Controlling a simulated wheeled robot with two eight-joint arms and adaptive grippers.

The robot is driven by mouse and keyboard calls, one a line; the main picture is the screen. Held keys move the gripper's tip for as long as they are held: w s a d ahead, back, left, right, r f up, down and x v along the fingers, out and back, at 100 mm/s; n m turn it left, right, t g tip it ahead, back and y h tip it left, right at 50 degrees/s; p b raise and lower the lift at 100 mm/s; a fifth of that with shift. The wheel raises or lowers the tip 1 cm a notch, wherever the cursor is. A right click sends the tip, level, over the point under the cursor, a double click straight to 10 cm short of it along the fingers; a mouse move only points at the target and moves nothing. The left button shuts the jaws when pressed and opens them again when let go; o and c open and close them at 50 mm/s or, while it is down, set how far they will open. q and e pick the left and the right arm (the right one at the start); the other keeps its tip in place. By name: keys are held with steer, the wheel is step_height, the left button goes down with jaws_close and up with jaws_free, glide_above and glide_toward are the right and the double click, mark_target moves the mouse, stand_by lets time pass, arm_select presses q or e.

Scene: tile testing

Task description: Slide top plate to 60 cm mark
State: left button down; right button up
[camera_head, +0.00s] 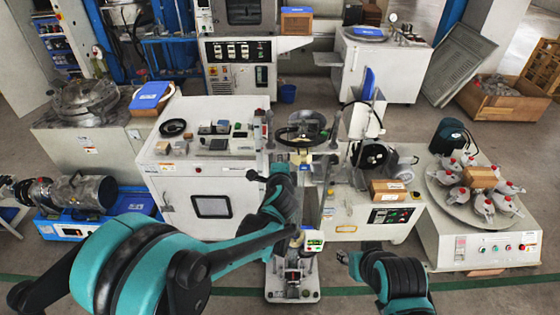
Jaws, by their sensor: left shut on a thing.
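A tall test stand rises in the middle, with upright posts, a dark handwheel (302,129) at the top and a grey base (292,292) on the floor. The top plate (303,148) is a small crosspiece below the handwheel. My left arm comes in from the left and reaches up along the front of the stand. My left gripper (294,160) is at its far end, small and partly hidden by my wrist, shut at the top plate. The 60 cm mark cannot be read. A small green display (315,245) sits low on the stand.
A white cabinet with tools (180,195) stands close left of the stand. A machine with a cardboard box (391,190) stands close right. Farther right is a round-table machine (480,250). The floor is open at the front right.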

arm_select(q)
steer(key=shift+f+b, duration=1.3)
steer(key=shift+f, duration=0.4)
step_height(320, 180, down, 6)
steer(key=b, duration=0.5)
steer(key=shift+f, duration=3)
